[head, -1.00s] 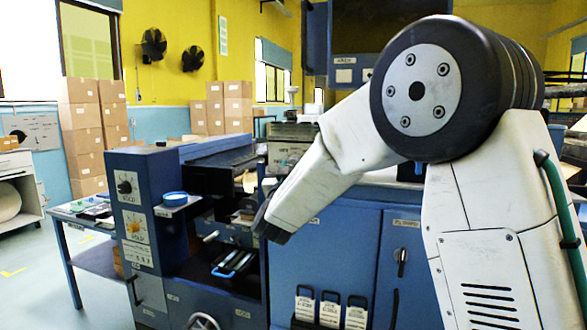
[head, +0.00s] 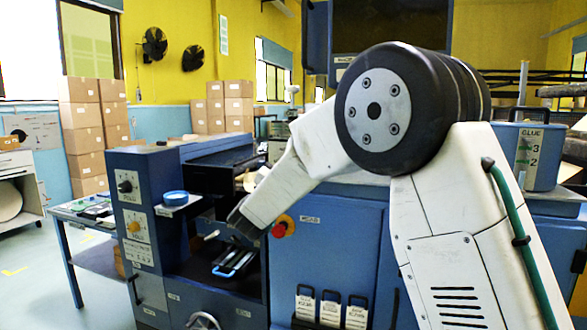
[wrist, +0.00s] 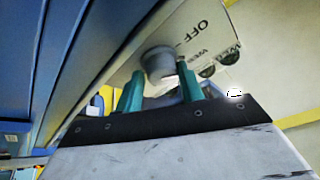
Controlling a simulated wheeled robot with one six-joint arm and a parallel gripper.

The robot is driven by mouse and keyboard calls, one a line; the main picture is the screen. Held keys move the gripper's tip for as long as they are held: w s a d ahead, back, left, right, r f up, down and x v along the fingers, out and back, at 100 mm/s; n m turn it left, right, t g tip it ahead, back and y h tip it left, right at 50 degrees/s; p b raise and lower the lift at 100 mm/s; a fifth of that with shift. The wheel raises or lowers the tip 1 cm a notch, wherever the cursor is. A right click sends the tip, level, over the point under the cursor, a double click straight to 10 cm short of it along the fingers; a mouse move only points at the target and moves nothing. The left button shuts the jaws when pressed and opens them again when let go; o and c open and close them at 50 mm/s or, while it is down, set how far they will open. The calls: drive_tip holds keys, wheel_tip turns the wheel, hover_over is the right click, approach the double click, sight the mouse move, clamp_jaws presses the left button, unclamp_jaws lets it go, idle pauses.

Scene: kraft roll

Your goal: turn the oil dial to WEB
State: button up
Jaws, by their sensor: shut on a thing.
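In the wrist view, the oil dial (wrist: 158,58) is a grey round knob on a pale plate (wrist: 185,28). The plate reads OFF, with WEB lettering beside it. My gripper (wrist: 159,74) has its two teal fingers on either side of the knob and is shut on it. The knob's pointer is hard to make out, so I cannot tell its setting. In the head view, my gripper's fingers and this dial are hidden behind my arm's end, which reaches the blue machine (head: 335,235).
A red knob on a yellow ring (head: 281,227) is just right of my arm's end. A control panel with two dials (head: 133,225) stands at left. A blue GLUE container (head: 535,155) stands at right.

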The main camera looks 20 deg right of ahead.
drive_tip(key=shift+w+a+r+m, duration=0.1)
drive_tip(key=shift+a+r+m, duration=0.15)
drive_tip(key=shift+m, duration=0.35)
drive_tip(key=o, duration=0.9)
drive_tip(key=shift+a, duration=0.1)
drive_tip(key=shift+v, duration=3.85)
drive_tip(key=shift+f, duration=0.2)
